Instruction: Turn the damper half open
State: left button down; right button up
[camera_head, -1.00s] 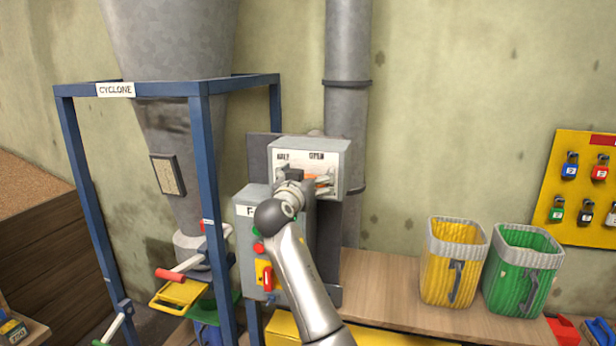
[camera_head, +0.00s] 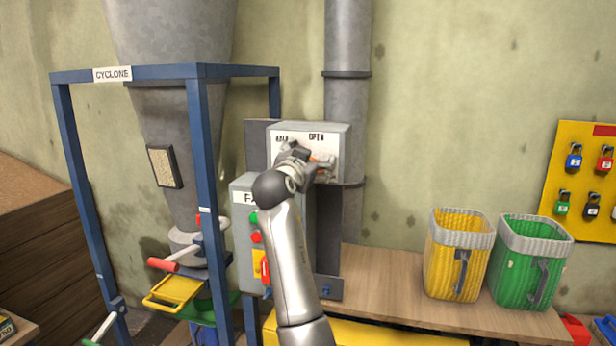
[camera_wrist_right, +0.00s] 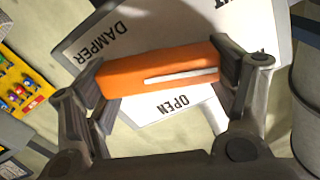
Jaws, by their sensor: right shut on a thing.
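The damper box (camera_head: 338,140) is a grey box with a white face on the wall by the grey pipe. HALF and OPEN are readable on its top edge in the head view. My right gripper (camera_head: 306,158) is at the front of this face and partly hides it. In the right wrist view, my right gripper (camera_wrist_right: 165,88) is shut on the orange damper handle (camera_wrist_right: 150,76), with a finger at each end. The handle has a white stripe. The labels DAMPER and OPEN show on the plate (camera_wrist_right: 150,30) behind it. My left gripper is out of view.
A grey control box (camera_head: 242,225) with green and red buttons is below left of the damper. The blue cyclone frame (camera_head: 205,160) stands left. A yellow basket (camera_head: 452,258) and a green basket (camera_head: 520,270) stand on the wooden bench (camera_head: 385,275). A yellow padlock board (camera_head: 570,150) hangs right.

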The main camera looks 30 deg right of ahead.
jog(key=m+b, duration=0.2)
jog(key=b, duration=0.1)
jog(key=shift+f+m, duration=0.3)
pick_arm(q)
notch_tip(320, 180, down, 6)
jog(key=b, duration=0.2)
pick_arm(e)
jog(key=shift+s+d+r+m, duration=0.1)
jog(key=shift+s+m, duration=0.05)
jog(key=shift+m, duration=1.05)
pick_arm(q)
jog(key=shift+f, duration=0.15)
pick_arm(e)
jog(key=o, duration=1)
jog(key=shift+r, duration=0.1)
jog(key=v, duration=1.2)
